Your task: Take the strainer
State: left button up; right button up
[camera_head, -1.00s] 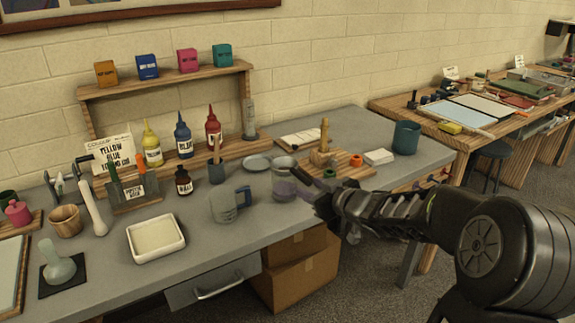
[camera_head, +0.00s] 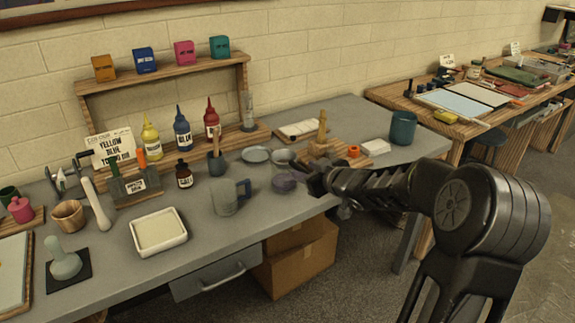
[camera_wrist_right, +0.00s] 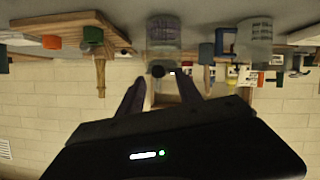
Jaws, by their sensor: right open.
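I cannot clearly make out which thing is the strainer. A grey, cup-like vessel (camera_head: 283,157), possibly it, stands on the grey table, partly hidden by my right gripper (camera_head: 287,182). In the right wrist view, which is upside down, this vessel (camera_wrist_right: 163,38) appears straight ahead, just beyond and between the spread purple fingers of the right gripper (camera_wrist_right: 160,88). The gripper is open and nothing shows held. I cannot tell whether the fingers touch the vessel. My left gripper is not in view.
A shallow dish (camera_head: 256,155) lies behind. A wooden board (camera_head: 345,160) with an orange piece (camera_head: 353,151) sits to the right. A white tray (camera_head: 158,250) is at front left. A teal cup (camera_head: 403,128) stands farther right.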

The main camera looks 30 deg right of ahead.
aim_at(300, 168)
jog(key=shift+w, duration=0.15)
jog(key=x, duration=0.5)
jog(key=shift+w+a+f+b, duration=0.1)
jog(key=shift+b, duration=0.25)
jog(key=shift+c, duration=0.4)
grip_shut()
dwell(1.2)
